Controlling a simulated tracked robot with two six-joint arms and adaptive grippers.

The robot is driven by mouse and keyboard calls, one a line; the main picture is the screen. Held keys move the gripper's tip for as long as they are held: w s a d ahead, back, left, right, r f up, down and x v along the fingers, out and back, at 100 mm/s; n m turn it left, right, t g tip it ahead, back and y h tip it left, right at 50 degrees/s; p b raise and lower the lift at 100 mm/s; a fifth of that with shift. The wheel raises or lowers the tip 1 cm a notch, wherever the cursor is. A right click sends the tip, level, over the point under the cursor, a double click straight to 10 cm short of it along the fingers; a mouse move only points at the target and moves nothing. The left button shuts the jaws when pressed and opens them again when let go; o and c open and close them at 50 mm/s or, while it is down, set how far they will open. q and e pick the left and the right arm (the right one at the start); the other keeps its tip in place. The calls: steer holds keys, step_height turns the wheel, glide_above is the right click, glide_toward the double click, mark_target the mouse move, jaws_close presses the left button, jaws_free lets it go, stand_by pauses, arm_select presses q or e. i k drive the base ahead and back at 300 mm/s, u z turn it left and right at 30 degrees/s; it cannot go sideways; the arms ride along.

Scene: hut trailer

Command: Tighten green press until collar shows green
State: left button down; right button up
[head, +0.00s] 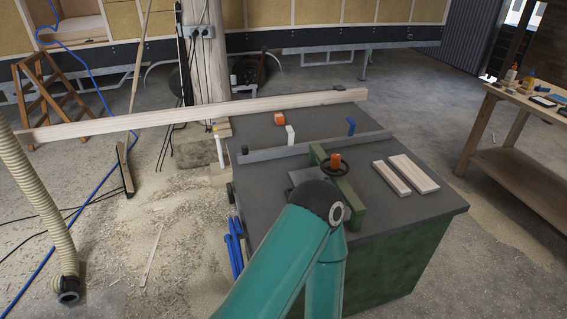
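The green press (352,205) is a green bar lying across the right part of a dark grey machine table. A dark handwheel (342,170) sits on it, with an orange piece (335,160) standing at its centre. I see no green on that orange piece; whether it is the collar I cannot tell. One of my teal arms rises from the bottom edge. Its dark joint stands in front of the press's near left side and hides part of the table there. Neither of my grippers shows.
The grey tabletop (260,133) carries a long fence (265,154), orange (279,118), white (291,135) and blue (351,126) blocks, and two wooden boards (414,173). A long timber beam (130,122) crosses behind. A workbench (520,98) stands at right. Sawdust and hoses cover the left floor.

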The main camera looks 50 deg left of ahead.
mark_target(335, 158)
steer(key=u, duration=0.5)
steer(key=i, duration=0.35)
steer(key=z, duration=4.05)
steer(key=k, duration=0.6)
steer(key=u, duration=5.6)
steer(key=k, duration=0.5)
steer(key=u, duration=0.05)
